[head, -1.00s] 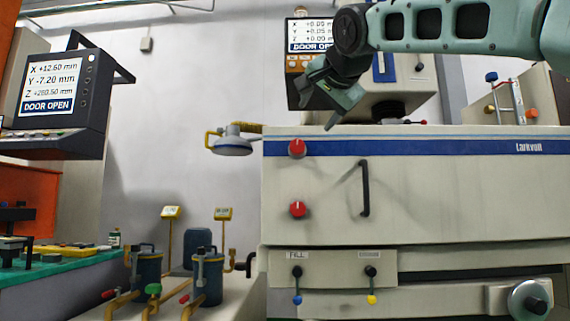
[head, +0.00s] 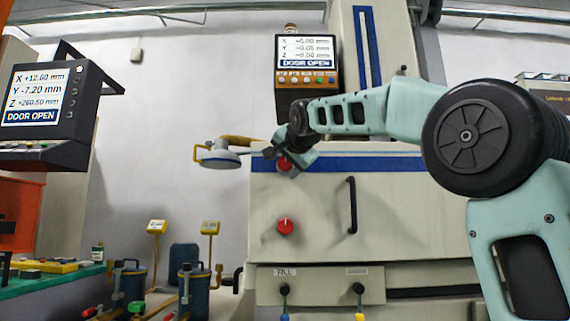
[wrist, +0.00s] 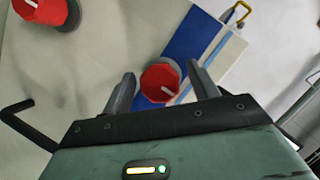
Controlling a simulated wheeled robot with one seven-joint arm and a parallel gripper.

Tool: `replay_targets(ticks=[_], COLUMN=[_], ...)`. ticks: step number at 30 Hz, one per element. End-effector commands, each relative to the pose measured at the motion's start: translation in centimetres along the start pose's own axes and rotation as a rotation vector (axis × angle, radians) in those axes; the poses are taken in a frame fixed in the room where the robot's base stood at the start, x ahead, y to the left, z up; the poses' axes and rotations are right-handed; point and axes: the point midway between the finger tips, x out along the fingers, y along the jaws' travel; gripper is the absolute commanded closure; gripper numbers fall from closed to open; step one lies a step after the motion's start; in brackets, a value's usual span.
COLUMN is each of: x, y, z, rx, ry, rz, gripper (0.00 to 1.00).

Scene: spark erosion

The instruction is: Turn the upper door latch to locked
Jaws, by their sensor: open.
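The upper door latch is a red knob with a white mark; it shows in the head view (head: 285,163), partly covered by my gripper, and in the wrist view (wrist: 159,83). My gripper (wrist: 162,80) is open, with one finger on each side of this knob in the wrist view. I cannot tell whether the fingers touch it. In the head view my gripper (head: 283,155) is at the knob from above. The lower red latch (head: 285,226) is on the same door panel (head: 315,215) and shows at the top left of the wrist view (wrist: 45,10).
A black door handle (head: 351,205) stands out right of the latches. A lamp on a yellow arm (head: 218,156) juts out left of the upper latch. Screens (head: 306,50) read DOOR OPEN. Small valves (head: 284,290) sit below the door.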

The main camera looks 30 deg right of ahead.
Motion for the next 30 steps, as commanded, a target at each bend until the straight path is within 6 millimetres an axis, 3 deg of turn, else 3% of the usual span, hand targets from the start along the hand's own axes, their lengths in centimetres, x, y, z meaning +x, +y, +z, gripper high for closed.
replay_targets(ticks=[11, 12, 17, 30], x=[0.71, 0.71, 0.70, 0.69], y=[0.02, 0.02, 0.02, -0.08], z=[-0.05, -0.04, -0.03, -0.05], rx=[0.000, 0.000, 0.000, -0.068], ry=[0.001, 0.001, 0.001, -0.001], rz=[-0.001, -0.001, -0.001, 0.028], gripper=[0.41, 0.43, 0.85, 0.85])
